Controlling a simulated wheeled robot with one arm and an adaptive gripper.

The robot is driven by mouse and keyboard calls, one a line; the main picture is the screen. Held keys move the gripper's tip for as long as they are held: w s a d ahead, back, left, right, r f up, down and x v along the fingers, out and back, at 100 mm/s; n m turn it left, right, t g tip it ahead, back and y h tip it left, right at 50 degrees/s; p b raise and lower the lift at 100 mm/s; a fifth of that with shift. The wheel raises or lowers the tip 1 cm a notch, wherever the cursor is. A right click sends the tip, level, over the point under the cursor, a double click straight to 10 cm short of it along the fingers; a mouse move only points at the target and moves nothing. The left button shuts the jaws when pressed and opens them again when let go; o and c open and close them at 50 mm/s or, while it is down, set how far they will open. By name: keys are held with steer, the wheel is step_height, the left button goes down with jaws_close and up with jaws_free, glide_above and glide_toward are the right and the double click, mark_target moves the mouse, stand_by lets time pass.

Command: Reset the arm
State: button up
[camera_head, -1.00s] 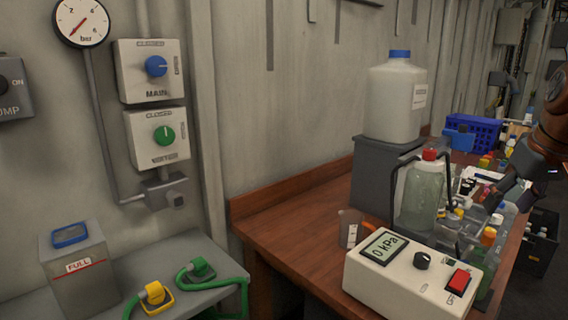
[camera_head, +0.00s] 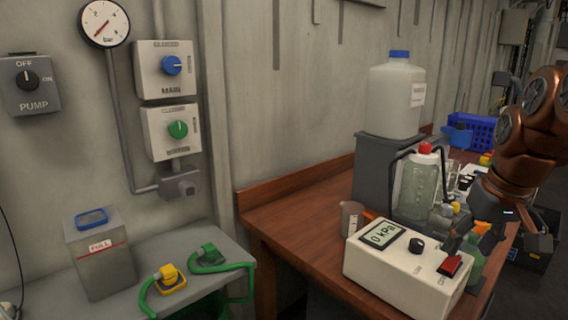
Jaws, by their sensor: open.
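My copper-coloured arm (camera_head: 540,115) reaches in from the right edge. The box display reads 0 kPa. An orange-topped bottle (camera_head: 478,245) shows behind or between the fingers; I cannot tell whether they touch it or the switch.
Blue crates (camera_head: 481,133) are behind. On the left are a grey shelf (camera_head: 215,255), wall valves (camera_head: 171,70) and a pump switch (camera_head: 29,84).

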steer(key=s+a+f+g, duration=0.3)
steer(key=s+a+f, duration=0.4)
steer(key=s+f, duration=0.45)
steer(key=s+a+f+g, duration=0.3)
steer(key=s+a+f, duration=0.4)
steer(key=s+f, duration=0.4)
step_height(320, 180, up, 14)
steer(key=t+p, duration=0.1)
steer(key=p, duration=1.1)
steer(key=shift+s+r+p, duration=0.2)
steer(key=shift+p, duration=0.2)
